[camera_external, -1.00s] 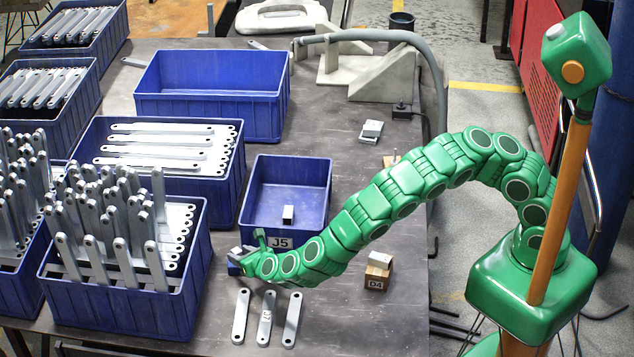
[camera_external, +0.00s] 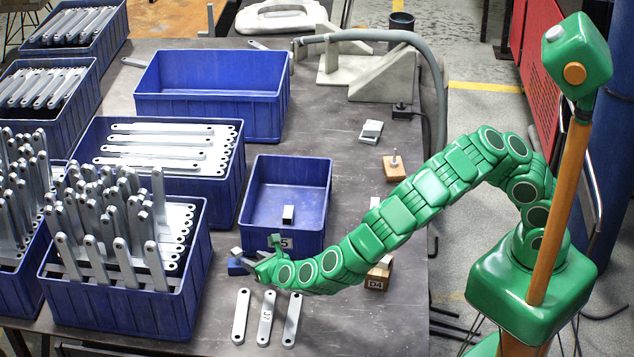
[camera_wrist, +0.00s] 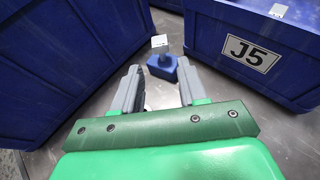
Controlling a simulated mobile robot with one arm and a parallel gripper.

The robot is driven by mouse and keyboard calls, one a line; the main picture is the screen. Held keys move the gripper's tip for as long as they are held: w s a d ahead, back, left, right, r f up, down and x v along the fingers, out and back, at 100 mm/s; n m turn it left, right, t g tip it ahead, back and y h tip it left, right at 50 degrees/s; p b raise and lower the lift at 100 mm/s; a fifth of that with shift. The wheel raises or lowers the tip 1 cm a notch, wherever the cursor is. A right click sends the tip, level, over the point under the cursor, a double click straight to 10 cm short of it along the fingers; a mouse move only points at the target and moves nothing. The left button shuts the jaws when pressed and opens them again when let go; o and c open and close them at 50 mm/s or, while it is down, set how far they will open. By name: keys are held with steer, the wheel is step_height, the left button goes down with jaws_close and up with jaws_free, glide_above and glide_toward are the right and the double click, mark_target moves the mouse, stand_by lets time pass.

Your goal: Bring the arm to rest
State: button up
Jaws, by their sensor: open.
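My gripper (camera_external: 264,254) is low over the table, in front of the J5 bin (camera_external: 288,243), at the end of my bent green arm. In the wrist view its jaws (camera_wrist: 160,84) are apart with nothing between them.
The J5 bin holds one small metal piece (camera_external: 288,213). A bin of upright brackets (camera_external: 120,310) stands at left. Three loose brackets (camera_external: 266,318) lie in front of my gripper. The wooden block D4 (camera_external: 376,282) is close beside my arm. The right table edge is near.

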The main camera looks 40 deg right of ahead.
stand_by(0.4)
steer(key=w+d+r+n+y, duration=0.1)
steer(key=w+d+r+n, duration=0.3)
steer(key=w+r, duration=0.5)
steer(key=w+d+r+n+y, duration=0.2)
steer(key=w+r+n, duration=0.4)
steer(key=r, duration=0.6)
steer(key=d+r+n+g, duration=0.3)
steer(key=d+r+n, duration=0.7)
steer(key=d+r, duration=0.45)
steer(key=s+d+r+n+g, duration=0.25)
steer(key=s+d+n, duration=0.45)
steer(key=s+d, duration=0.5)
steer(key=s+d+r+n+g, duration=0.1)
steer(key=s+d+n+g, duration=0.3)
steer(key=s+d+n, duration=0.65)
steer(key=s+d+f+g+h, duration=0.1)
steer(key=s+d+f+g, duration=0.1)
steer(key=s, duration=0.7)
steer(key=s+d+f+m+g+h, duration=0.1)
steer(key=s+d+f, duration=0.4)
steer(key=s, duration=0.4)
steer(key=s+d+f+g, duration=0.2)
steer(key=s+d, duration=0.3)
steer(key=s, duration=0.4)
steer(key=shift+s+d+f+g+h, duration=0.25)
steer(key=shift+d+f+g+h, duration=0.15)
steer(key=shift+f, duration=0.25)
steer(key=shift+m, duration=0.25)
